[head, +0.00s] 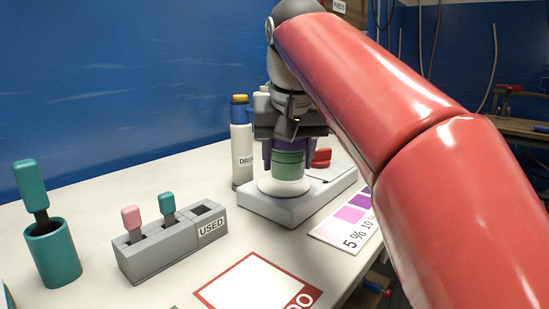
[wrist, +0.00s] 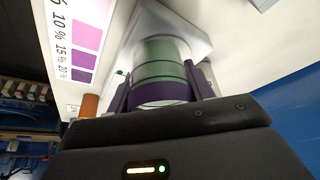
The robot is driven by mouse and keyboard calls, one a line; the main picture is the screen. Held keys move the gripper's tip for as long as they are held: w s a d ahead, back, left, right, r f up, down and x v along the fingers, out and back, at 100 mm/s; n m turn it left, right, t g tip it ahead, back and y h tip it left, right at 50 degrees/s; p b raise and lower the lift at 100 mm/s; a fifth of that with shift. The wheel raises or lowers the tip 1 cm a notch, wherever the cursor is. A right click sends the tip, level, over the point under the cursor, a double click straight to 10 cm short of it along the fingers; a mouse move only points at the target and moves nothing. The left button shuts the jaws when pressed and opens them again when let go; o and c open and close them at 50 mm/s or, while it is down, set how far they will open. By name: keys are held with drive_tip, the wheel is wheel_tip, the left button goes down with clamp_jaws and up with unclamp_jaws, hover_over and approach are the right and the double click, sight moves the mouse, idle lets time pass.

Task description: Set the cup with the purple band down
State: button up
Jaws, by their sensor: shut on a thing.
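The green cup (head: 288,164) with the purple band is between the purple fingers of my gripper (head: 287,150). My gripper is shut on it and points down. The cup looks upright, over a white round disc (head: 284,188) on a grey base unit (head: 268,208). Its lower end looks very close to the disc; I cannot tell whether it touches. In the wrist view the cup (wrist: 160,55) shows its green side and purple band (wrist: 160,92), with a finger of my gripper (wrist: 158,84) on each side. The fingers partly hide the cup's upper part in the head view.
A white dropper bottle (head: 242,155) stands behind the base unit, left of my gripper. A percent colour card (head: 345,228) lies in front. A grey rack (head: 165,245) with pink and teal handles, a teal holder (head: 52,255) and a red-edged mat (head: 258,285) are left.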

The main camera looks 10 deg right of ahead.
drive_tip(key=w, duration=0.3)
drive_tip(key=w+d+p, duration=0.1)
drive_tip(key=w, duration=0.1)
drive_tip(key=shift+w, duration=0.3)
drive_tip(key=shift+f+b, duration=0.65)
drive_tip(key=shift+f, duration=1.1)
drive_tip(key=shift+f, duration=0.15)
drive_tip(key=o, duration=1.2)
drive_tip(key=p+v, duration=0.1)
drive_tip(key=v, duration=1.1)
drive_tip(key=shift+a+p, duration=0.1)
drive_tip(key=shift+p, duration=0.25)
